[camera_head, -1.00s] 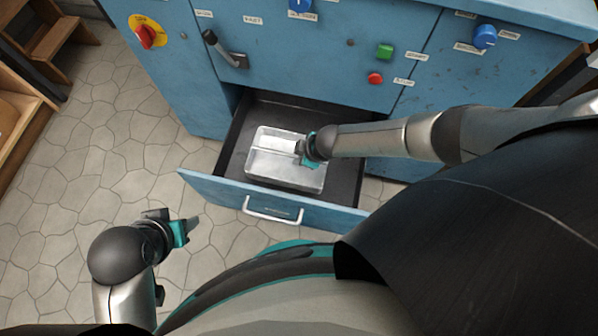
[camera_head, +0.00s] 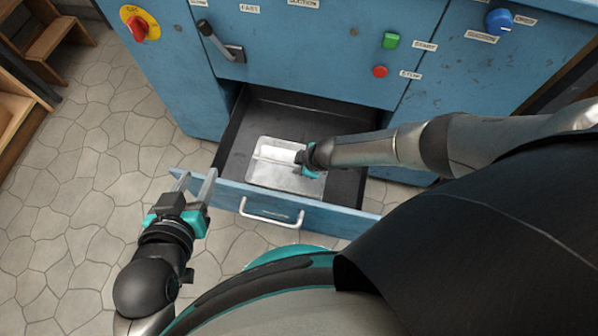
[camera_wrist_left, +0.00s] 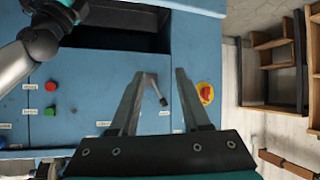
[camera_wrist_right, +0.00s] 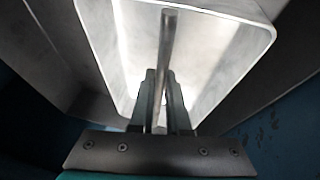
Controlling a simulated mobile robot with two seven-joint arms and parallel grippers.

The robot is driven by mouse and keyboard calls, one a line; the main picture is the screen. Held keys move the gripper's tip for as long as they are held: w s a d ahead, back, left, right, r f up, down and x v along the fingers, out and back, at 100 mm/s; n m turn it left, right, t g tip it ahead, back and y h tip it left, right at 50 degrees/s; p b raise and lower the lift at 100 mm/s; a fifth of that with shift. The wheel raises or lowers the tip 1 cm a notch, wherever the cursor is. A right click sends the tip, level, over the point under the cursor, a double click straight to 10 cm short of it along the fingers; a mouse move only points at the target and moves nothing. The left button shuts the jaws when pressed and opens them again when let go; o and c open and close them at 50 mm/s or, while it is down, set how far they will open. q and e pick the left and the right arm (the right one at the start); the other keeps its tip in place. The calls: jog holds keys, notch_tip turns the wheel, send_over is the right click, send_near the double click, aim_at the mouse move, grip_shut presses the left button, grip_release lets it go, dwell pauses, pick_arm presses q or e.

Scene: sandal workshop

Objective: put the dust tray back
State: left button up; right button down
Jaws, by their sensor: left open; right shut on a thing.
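The dust tray (camera_head: 272,178) is a shallow silver metal pan with a raised bar across its middle. It sits within the open drawer (camera_head: 345,186) of the blue machine; I cannot tell whether it rests on the drawer floor. My right gripper (camera_head: 301,158) is shut on the tray's bar, which runs between the fingers (camera_wrist_right: 158,78) in the right wrist view. My left gripper (camera_head: 195,182) is open and empty by the left end of the drawer front. The left wrist view shows its spread fingers (camera_wrist_left: 160,78) with nothing between them.
The drawer front carries a silver handle (camera_head: 272,217). Above the drawer are a black lever (camera_head: 220,42), a green button (camera_head: 390,40), a red button (camera_head: 380,71) and a red-yellow switch (camera_head: 139,24). Wooden shelving (camera_head: 20,115) stands left. The stone floor (camera_head: 70,215) is clear.

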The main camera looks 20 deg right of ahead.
aim_at(290, 169)
jog(key=shift+w+f+b, duration=0.1)
jog(key=shift+f+b, duration=0.4)
jog(key=shift+f, duration=0.1)
jog(key=shift+f+b, duration=0.35)
jog(key=shift+f, duration=0.1)
jog(key=shift+f+b, duration=0.5)
jog(key=shift+f, duration=0.1)
pick_arm(q)
jog(key=shift+s+d+r+n+t+h, duration=0.2)
jog(key=shift+d+r+t+h, duration=0.55)
jog(key=shift+t, duration=0.6)
jog(key=shift+s+d+r+n+t+h, duration=0.2)
jog(key=shift+d+r+t+h, duration=0.25)
jog(key=shift+d+r+t, duration=0.6)
pick_arm(e)
jog(key=shift+f, duration=0.25)
pick_arm(q)
jog(key=shift+d+f+t, duration=0.15)
jog(key=shift+f+t, duration=0.1)
jog(key=shift+t, duration=0.05)
pick_arm(e)
jog(key=c, duration=0.9)
grip_release()
jog(key=shift+f, duration=0.1)
